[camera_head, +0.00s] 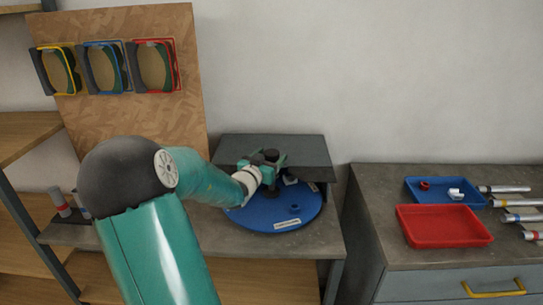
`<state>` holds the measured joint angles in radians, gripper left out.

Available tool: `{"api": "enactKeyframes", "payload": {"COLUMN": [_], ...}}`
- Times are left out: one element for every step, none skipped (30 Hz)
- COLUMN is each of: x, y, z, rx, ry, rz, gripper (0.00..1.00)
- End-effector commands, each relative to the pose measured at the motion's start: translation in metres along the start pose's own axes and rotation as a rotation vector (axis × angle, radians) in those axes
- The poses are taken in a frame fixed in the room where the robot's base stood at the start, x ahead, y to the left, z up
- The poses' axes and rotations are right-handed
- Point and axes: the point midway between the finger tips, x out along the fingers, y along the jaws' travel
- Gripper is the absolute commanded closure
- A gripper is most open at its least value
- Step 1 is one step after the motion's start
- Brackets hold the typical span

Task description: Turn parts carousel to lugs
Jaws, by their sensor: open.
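The parts carousel (262,216) is a round blue disc on the middle bench, with a dark upright post near its centre. A white label (287,224) lies at its front edge, and its writing is too small to read. A small blue round part (295,208) sits on its right side. Other small dark and white pieces are towards its back right. My gripper (274,165) is open over the back half of the disc, close to the post. I cannot tell whether it touches the post. My arm hides the disc's left edge.
A grey raised block (300,150) stands behind the carousel. On the right bench are a red tray (444,240), a blue tray (418,184) and several tubes (520,217). A board (130,20) with yellow, blue and red frames stands at the back left.

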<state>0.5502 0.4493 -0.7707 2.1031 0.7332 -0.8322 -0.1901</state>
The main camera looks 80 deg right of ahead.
Motion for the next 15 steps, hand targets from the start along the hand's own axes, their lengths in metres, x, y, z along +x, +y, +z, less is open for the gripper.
{"api": "enactKeyframes", "payload": {"x": [0.0061,0.0088,0.0115,0.0129,0.0139,0.0147,0.0151,0.0152,0.0152,0.0151,0.0150,0.0150,0.0150,0.0149,0.0149], "y": [0.0002,0.0002,0.0000,-0.0002,-0.0003,-0.0005,-0.0005,-0.0006,-0.0006,-0.0006,-0.0006,-0.0006,-0.0006,-0.0006,-0.0005], "z": [0.0000,0.0000,0.0001,0.0003,0.0004,0.0005,0.0004,0.0004,0.0004,0.0003,0.0003,0.0003,0.0002,0.0002,0.0002], "rx": [-0.001,-0.001,-0.001,-0.001,-0.001,-0.001,0.000,0.000,0.000,0.000,0.000,0.000,0.000,0.000,0.000], "ry": [0.001,0.001,0.001,0.000,0.000,-0.001,-0.001,-0.001,-0.001,-0.001,-0.001,-0.001,-0.001,-0.001,-0.001], "rz": [0.001,0.000,0.000,-0.001,-0.001,-0.001,-0.002,-0.002,-0.002,-0.002,-0.002,-0.002,-0.002,-0.002,-0.002], "gripper": [0.33,0.33,0.33,0.33,0.33,0.33,0.33,0.33,0.33,0.33,0.33,0.33,0.33,0.39,0.46]}}
